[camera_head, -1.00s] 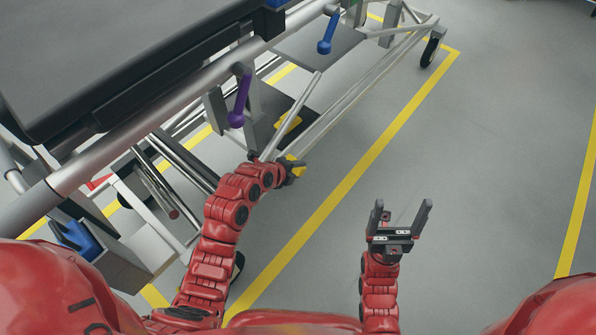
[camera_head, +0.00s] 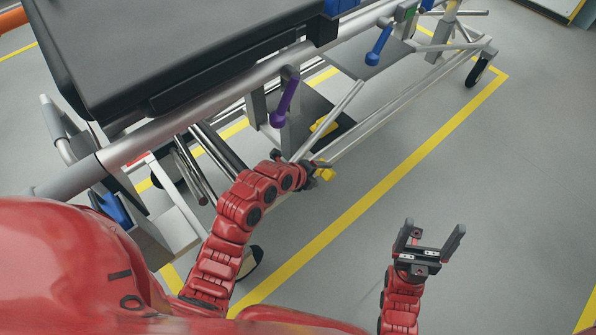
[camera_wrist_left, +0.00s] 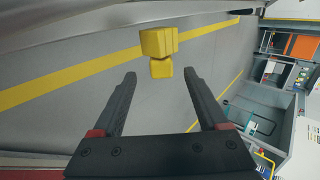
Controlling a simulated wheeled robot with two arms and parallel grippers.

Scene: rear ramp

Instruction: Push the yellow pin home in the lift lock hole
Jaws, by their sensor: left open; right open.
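The yellow pin (camera_head: 326,173) shows as a small yellow piece at the lower frame of the wheeled stretcher (camera_head: 375,130). In the left wrist view the yellow pin (camera_wrist_left: 158,43) looks like stacked yellow blocks just ahead of my fingertips. My left gripper (camera_head: 314,172) is beside the pin, partly hidden by its own wrist. In the left wrist view my left gripper (camera_wrist_left: 160,78) is open with nothing held between its fingers. I cannot make out the lock hole. My right gripper (camera_head: 431,238) is open and empty over the floor at the lower right.
A purple lever (camera_head: 283,104) and a blue lever (camera_head: 378,46) hang from the stretcher's side rail above my left arm. A bar slants down near my left gripper. The grey floor (camera_head: 480,180) to the right is clear, with yellow tape lines (camera_head: 370,195).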

